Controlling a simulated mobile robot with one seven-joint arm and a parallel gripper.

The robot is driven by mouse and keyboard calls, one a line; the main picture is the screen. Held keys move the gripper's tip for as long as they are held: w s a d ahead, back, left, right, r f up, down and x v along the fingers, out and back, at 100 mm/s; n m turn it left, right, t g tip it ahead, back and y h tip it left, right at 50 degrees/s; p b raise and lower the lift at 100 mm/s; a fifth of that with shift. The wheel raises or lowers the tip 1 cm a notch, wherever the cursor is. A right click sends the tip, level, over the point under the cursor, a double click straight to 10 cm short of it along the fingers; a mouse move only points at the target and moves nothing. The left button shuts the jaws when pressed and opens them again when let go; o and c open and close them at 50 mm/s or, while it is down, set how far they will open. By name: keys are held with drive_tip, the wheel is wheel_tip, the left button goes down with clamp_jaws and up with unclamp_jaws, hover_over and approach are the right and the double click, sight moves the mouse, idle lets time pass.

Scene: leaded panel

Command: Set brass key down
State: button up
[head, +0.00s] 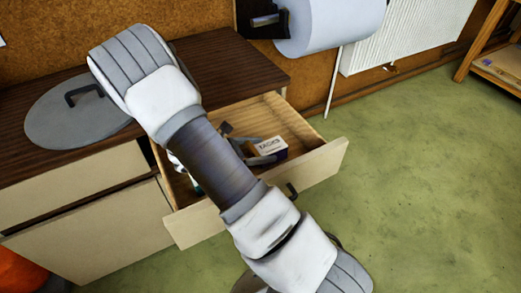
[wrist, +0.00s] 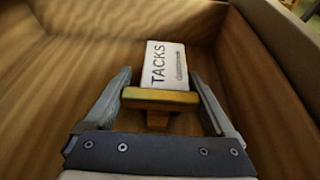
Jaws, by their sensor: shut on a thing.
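The brass key (wrist: 160,99) shows in the wrist view as a yellow-brown bar with a short stem, lying crosswise between the two fingers of my gripper (wrist: 161,88). My gripper is shut on it. In the head view my gripper (head: 250,150) is down inside the open drawer (head: 325,163), and I cannot make out the key there. A white box marked TACKS (wrist: 167,65) lies just beyond the key; it also shows in the head view (head: 271,147). I cannot tell whether the key touches the drawer floor or the box.
The drawer's wooden walls rise around my gripper. A pale object, mostly hidden by my arm, is at the drawer's left. A grey round lid (head: 75,125) with a dark handle lies on the brown cabinet top (head: 225,70). Green floor (head: 420,190) is clear at right.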

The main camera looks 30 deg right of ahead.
drive_tip(key=shift+f, duration=0.1)
drive_tip(key=o, duration=1.1)
drive_tip(key=shift+a+r, duration=0.3)
drive_tip(key=p+v, duration=0.3)
drive_tip(key=v, duration=0.8)
drive_tip(key=s+r+m+t+y, duration=0.2)
drive_tip(key=s+r+m+y, duration=0.4)
drive_tip(key=s+r+m, duration=0.3)
drive_tip(key=s+a+r+m+t+y, duration=0.1)
drive_tip(key=s+r+m+t+y, duration=0.2)
drive_tip(key=s+r+m+y, duration=0.4)
drive_tip(key=shift+s+a+r+m, duration=0.35)
drive_tip(key=shift+s+r+m, duration=0.85)
drive_tip(key=shift+r, duration=3.15)
